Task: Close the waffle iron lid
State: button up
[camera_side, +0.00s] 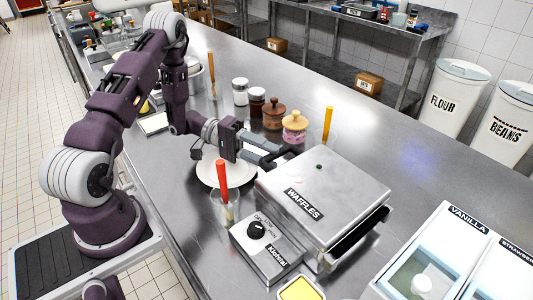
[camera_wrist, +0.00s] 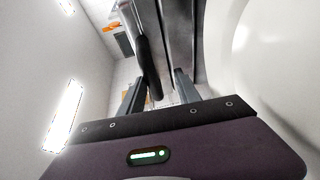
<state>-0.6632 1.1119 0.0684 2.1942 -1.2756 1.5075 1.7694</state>
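The waffle iron (camera_side: 268,252) stands on the steel counter, with a dial on its control box. Its silver lid (camera_side: 325,185), marked WAFFLES, lies low and nearly flat over the base. A dark gap shows along its right edge, so I cannot tell whether it is fully shut. My gripper (camera_side: 275,154) is at the lid's upper-left edge in the side view. In the wrist view its two fingers (camera_wrist: 158,88) are apart, with a black bar (camera_wrist: 148,62) between them in the picture. The bar looks like the lid handle; contact is unclear.
A white plate (camera_side: 208,175) lies below my gripper, beside a clear cup (camera_side: 222,208) with a red-handled tool. Jars and wooden-topped mills (camera_side: 272,114) stand behind. A yellow-handled tool (camera_side: 327,124) is behind the lid. Vanilla tub (camera_side: 425,265) is at right front.

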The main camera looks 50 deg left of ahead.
jog(key=v, duration=0.7)
jog(key=s+d+r+m+g+y, duration=0.2)
jog(key=s+d+r+g+y, duration=0.15)
jog(key=d+r, duration=0.2)
jog(key=s+d+r+m+g+y, duration=0.1)
jog(key=s+d+r+g+y, duration=0.1)
jog(key=d+r+g, duration=0.4)
jog(key=s+r+m+t+y, duration=0.1)
jog(key=s+r+t+y, duration=0.5)
jog(key=s, duration=0.7)
jog(key=t+y, duration=0.2)
jog(key=y, duration=0.2)
jog(key=shift+a+r+t, duration=0.15)
jog(key=shift+a+t, duration=0.2)
